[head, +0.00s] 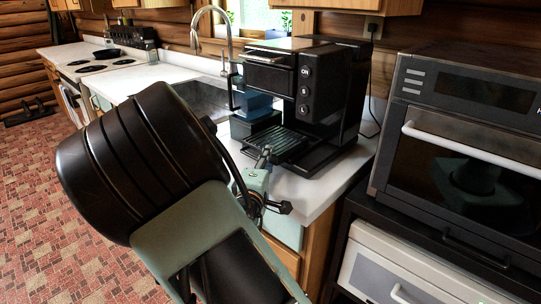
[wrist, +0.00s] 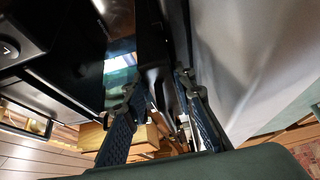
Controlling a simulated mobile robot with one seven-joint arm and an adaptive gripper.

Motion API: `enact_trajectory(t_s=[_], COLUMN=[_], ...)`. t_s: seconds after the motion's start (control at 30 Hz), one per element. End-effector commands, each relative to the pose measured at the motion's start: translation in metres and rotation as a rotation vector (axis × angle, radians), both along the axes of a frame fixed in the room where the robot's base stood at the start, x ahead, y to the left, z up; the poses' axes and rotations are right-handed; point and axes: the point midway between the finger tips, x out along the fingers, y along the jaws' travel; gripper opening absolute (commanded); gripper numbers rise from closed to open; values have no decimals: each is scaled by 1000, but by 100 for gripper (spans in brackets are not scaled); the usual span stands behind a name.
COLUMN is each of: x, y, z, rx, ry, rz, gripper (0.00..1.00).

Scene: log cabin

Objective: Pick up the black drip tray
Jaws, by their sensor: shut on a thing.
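The black drip tray (head: 284,146), with a ribbed top, is at the front foot of the black coffee machine (head: 318,95) on the white counter. My gripper (head: 265,158) is at the tray's near left edge in the head view, with one finger showing above that edge. In the wrist view my gripper (wrist: 158,84) has a finger on each side of a dark strip, which looks like the tray's edge. It is shut on the tray. The tray looks level; I cannot tell whether it is clear of the machine. My arm hides part of the counter's front.
A dark oven (head: 465,125) stands close on the right. A pan (head: 107,53) sits on the stove at the back left.

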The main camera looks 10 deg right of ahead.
Motion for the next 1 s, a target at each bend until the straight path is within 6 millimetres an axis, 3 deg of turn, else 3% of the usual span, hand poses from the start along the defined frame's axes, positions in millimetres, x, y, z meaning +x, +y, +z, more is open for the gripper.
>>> enact_trajectory(t_s=[0.47, 0.67, 1.0], x=[-1, -25, -81], y=[2, 38, 114], z=[74, 71, 71], rx=[4, 0, -1], ry=[-6, -1, -2], rz=[1, 7, 6], gripper=[0, 0, 0])
